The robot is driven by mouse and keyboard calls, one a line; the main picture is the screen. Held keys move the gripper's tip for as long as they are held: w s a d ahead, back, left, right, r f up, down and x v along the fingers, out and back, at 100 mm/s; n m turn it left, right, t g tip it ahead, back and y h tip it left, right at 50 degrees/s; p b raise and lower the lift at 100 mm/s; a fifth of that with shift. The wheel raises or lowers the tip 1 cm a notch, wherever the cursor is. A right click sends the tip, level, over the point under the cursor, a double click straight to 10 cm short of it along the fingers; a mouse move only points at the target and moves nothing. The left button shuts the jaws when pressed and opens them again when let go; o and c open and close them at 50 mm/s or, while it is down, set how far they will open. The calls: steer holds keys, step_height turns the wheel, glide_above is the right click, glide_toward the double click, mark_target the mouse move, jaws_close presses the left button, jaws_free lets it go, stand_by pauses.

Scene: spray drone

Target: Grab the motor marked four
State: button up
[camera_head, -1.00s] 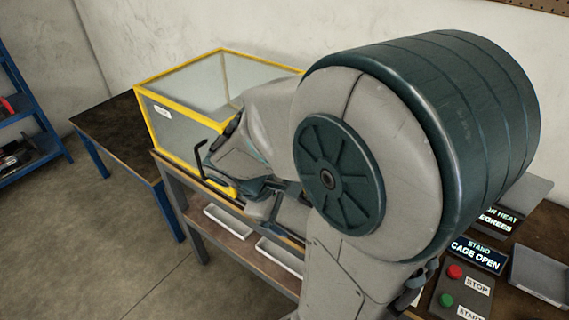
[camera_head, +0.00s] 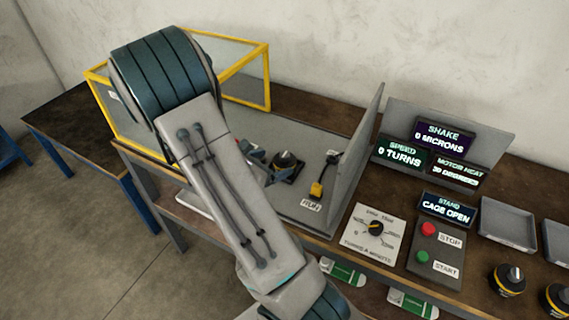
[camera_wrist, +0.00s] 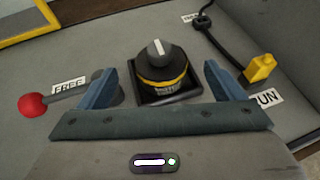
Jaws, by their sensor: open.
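A black motor with a yellow band and a silver shaft sits upright in a dark square mount in the test stand; it shows in the wrist view (camera_wrist: 160,72) and, partly behind my arm, in the head view (camera_head: 285,163). No number is readable on it. My gripper (camera_wrist: 160,88) is open, with one blue finger on each side of the motor in the wrist view; I cannot tell whether they touch it. In the head view my arm hides most of the gripper. Other black and yellow motors (camera_head: 508,279) stand at the lower right; their marks are not readable.
A red-knobbed lever (camera_wrist: 33,105) lies left of the mount by a FREE label. A yellow plug (camera_wrist: 261,68) on a black cable is at the right by a RUN label. The yellow-framed cage (camera_head: 268,75) is open. A STOP and START panel (camera_head: 436,255) is on the bench.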

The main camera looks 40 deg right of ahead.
mark_target(289, 157)
steer(key=x, duration=0.8)
steer(key=shift+d+p, duration=0.15)
steer(key=shift+p, duration=0.15)
steer(key=c, duration=1.5)
